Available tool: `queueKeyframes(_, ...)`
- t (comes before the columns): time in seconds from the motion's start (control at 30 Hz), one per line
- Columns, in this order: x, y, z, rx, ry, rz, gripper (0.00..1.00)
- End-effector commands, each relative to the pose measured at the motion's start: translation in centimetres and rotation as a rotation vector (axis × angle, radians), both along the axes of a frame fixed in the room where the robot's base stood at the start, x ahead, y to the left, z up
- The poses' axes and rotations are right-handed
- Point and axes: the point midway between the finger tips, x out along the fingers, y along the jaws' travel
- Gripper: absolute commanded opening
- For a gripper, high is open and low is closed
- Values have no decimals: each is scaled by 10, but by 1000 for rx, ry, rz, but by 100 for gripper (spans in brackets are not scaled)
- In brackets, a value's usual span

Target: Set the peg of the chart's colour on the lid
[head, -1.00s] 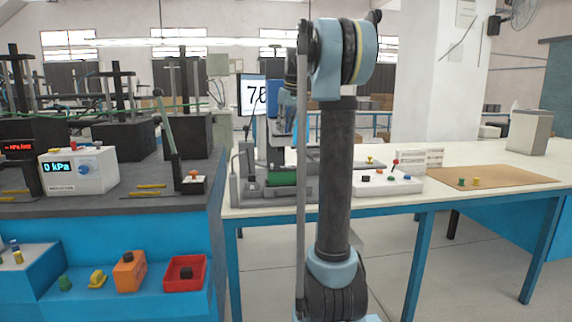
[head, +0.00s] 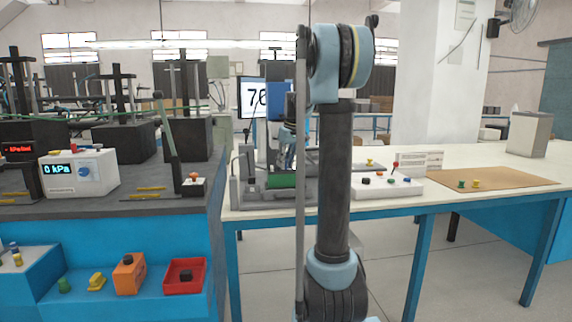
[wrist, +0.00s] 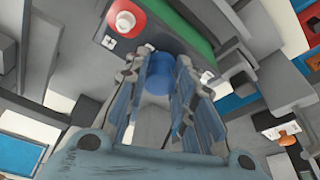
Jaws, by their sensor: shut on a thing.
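My gripper (wrist: 160,66) is shut on a blue peg (wrist: 158,78), held between the fingers in the wrist view. A green block (head: 283,181) lies in that fixture and shows in the wrist view (wrist: 182,28) beyond the peg. A white card (head: 419,160) stands at the back of the bench; its marks are too small to read. I cannot tell which surface is the lid.
A white tray (head: 387,186) with several coloured pegs stands right of my arm. A brown board (head: 520,178) holds a green peg (head: 461,184) and a yellow peg (head: 476,184). A gauge box (head: 80,174) reading 0 kPa stands on the left bench.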

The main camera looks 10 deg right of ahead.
Motion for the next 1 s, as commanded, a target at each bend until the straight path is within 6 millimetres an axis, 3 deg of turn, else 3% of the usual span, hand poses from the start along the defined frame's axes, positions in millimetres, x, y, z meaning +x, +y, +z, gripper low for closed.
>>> queueKeyframes(0.33,0,-1,-5,0,0,-1,5)
queueKeyframes(0.37,0,-1,-5,0,0,-1,28)
queueKeyframes(0.43,0,-1,-5,0,0,-2,44)
queueKeyframes(0.8,0,-2,-3,0,0,-2,44)
queueKeyframes(1.0,-5,-4,17,0,0,-2,44)
